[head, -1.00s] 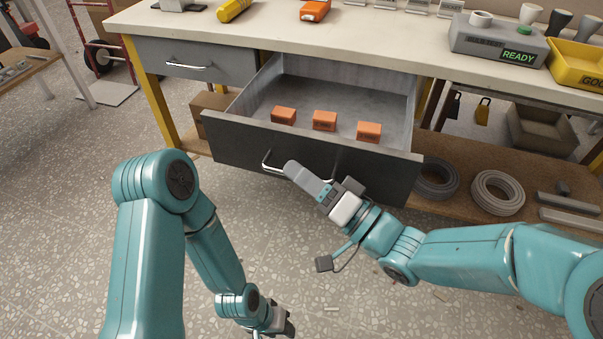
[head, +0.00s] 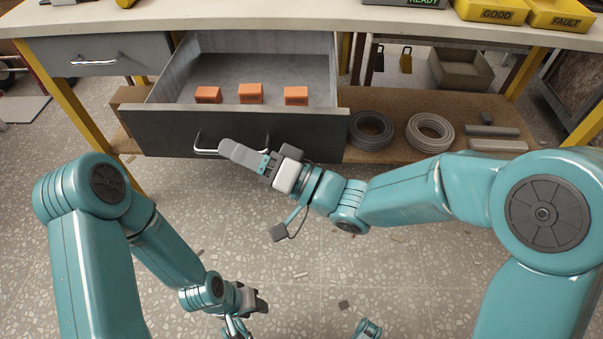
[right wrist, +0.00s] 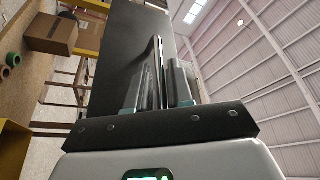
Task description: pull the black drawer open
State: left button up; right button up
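The black drawer (head: 165,135) stands pulled well out from under the workbench, with its inside showing. Its metal bar handle (head: 204,149) is on the front face; its right part is hidden behind my right gripper (head: 245,155). In the right wrist view the handle bar (right wrist: 158,70) runs between the two fingers of my right gripper (right wrist: 160,92), which look closed around it. The dark drawer front (right wrist: 125,50) lies behind them. My left gripper (head: 260,302) hangs low over the floor, away from the drawer; its fingers are too small to read.
Several orange boxes, one (head: 250,93) in the middle, sit in the drawer. A grey closed drawer (head: 80,60) is at left. Cable coils (head: 430,132) lie on the lower shelf at right. The speckled floor (head: 300,255) before the drawer has small scraps on it.

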jog(key=p+v, duration=0.2)
jog(key=v, duration=1.4)
jog(key=shift+w, duration=0.15)
